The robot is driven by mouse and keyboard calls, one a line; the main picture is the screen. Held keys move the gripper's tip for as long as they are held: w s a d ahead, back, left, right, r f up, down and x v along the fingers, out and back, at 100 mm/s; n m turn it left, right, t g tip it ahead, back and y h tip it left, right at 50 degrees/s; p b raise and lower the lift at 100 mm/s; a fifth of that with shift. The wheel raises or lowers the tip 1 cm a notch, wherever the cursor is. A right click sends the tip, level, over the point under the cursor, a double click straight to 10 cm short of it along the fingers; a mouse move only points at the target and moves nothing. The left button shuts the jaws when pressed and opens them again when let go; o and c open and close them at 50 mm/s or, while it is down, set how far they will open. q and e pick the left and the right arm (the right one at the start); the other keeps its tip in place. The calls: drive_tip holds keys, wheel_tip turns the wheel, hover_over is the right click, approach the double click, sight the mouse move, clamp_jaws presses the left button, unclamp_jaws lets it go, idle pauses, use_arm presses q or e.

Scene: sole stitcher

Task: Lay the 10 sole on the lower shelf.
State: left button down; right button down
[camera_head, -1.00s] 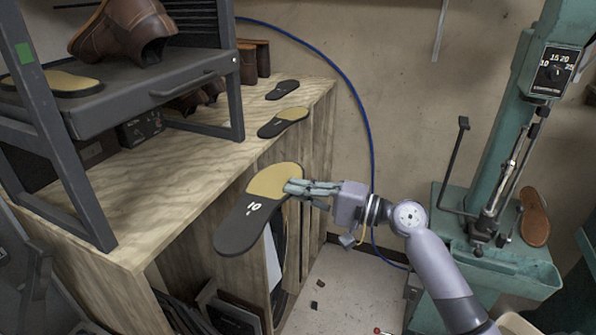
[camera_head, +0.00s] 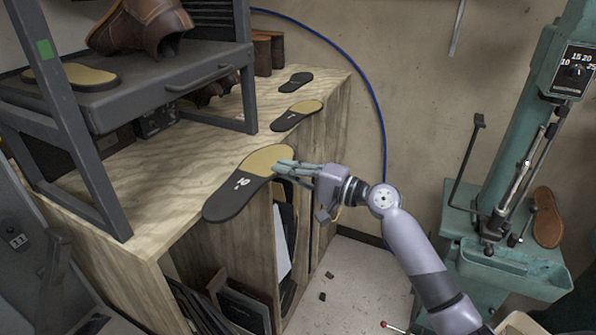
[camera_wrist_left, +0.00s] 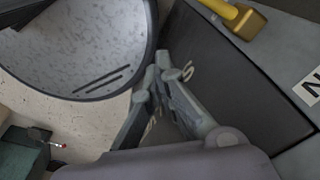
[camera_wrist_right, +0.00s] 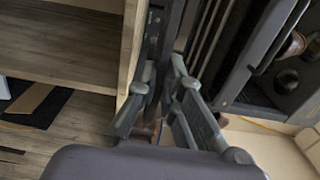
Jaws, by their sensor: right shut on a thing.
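The 10 sole (camera_head: 232,197), dark with a tan heel part and a white 10, is at the bench's front edge in the head view. My right gripper (camera_head: 284,168) is shut on its tan end; whether the sole touches the bench is unclear. In the right wrist view the sole's dark edge (camera_wrist_right: 158,35) stands between the fingers. A dark rack has an upper tray (camera_head: 130,98) and room beneath it on the wooden bench top (camera_head: 165,188); I cannot tell which surface is the lower shelf. My left gripper (camera_wrist_left: 165,72) shows only in the left wrist view, shut and empty.
Two other soles (camera_head: 297,115) (camera_head: 295,82) lie farther back on the bench. A brown boot (camera_head: 143,25) and a tan sole (camera_head: 75,76) are on the tray. A rack leg (camera_head: 80,150) stands left of the held sole. The green machine (camera_head: 510,190) is at right.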

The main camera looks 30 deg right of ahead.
drive_tip(key=x, duration=0.4)
drive_tip(key=shift+a+f, duration=0.2)
drive_tip(key=shift+f, duration=0.2)
drive_tip(key=shift+w+a+f+b, duration=0.3)
drive_tip(key=shift+w+a, duration=0.4)
drive_tip(key=shift+w, duration=0.25)
drive_tip(key=shift+w+a+f+b, duration=0.2)
drive_tip(key=shift+w+a+f, duration=0.1)
drive_tip(key=shift+w+a, duration=0.5)
drive_tip(key=shift+w+f, duration=0.25)
drive_tip(key=shift+f+b, duration=0.15)
drive_tip(key=shift+b, duration=0.25)
use_arm(q)
drive_tip(key=shift+d+f, duration=0.25)
drive_tip(key=shift+f, duration=0.7)
use_arm(e)
drive_tip(key=c, duration=1.7)
unclamp_jaws()
drive_tip(key=shift+s, duration=0.1)
use_arm(q)
drive_tip(key=shift+a, duration=0.1)
use_arm(e)
drive_tip(key=shift+o, duration=0.2)
use_arm(q)
drive_tip(key=shift+a, duration=0.1)
